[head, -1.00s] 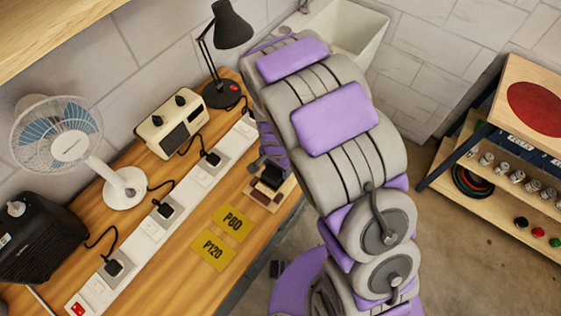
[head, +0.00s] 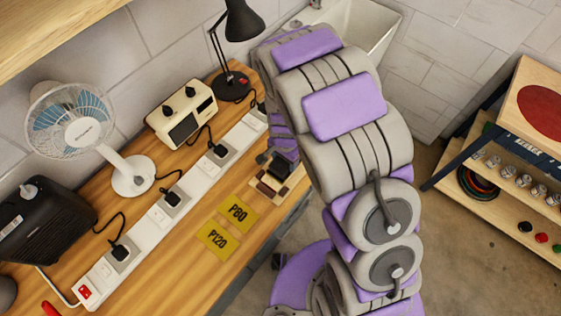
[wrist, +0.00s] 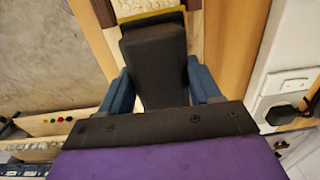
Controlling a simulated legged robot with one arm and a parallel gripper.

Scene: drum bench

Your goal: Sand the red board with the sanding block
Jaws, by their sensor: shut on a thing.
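My gripper (wrist: 159,68) has its blue fingers shut on a dark grey sanding block (wrist: 152,50) with a yellow layer at its far edge. In the head view the block (head: 280,168) shows as a small dark shape at the bench's right edge, partly behind my arm. It is over a pale wooden piece (head: 291,189) with a dark reddish-brown strip (head: 266,190), which may be the red board. Most of that surface is hidden under the block and gripper. I cannot tell whether the block touches it.
Two yellow sheets, P80 (head: 238,213) and P120 (head: 218,238), lie on the bench beside a white power strip (head: 160,213). A fan (head: 80,130), a radio (head: 182,113), a black heater-like box (head: 42,220) and a lamp (head: 233,85) stand behind. A shelf (head: 490,215) stands at right.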

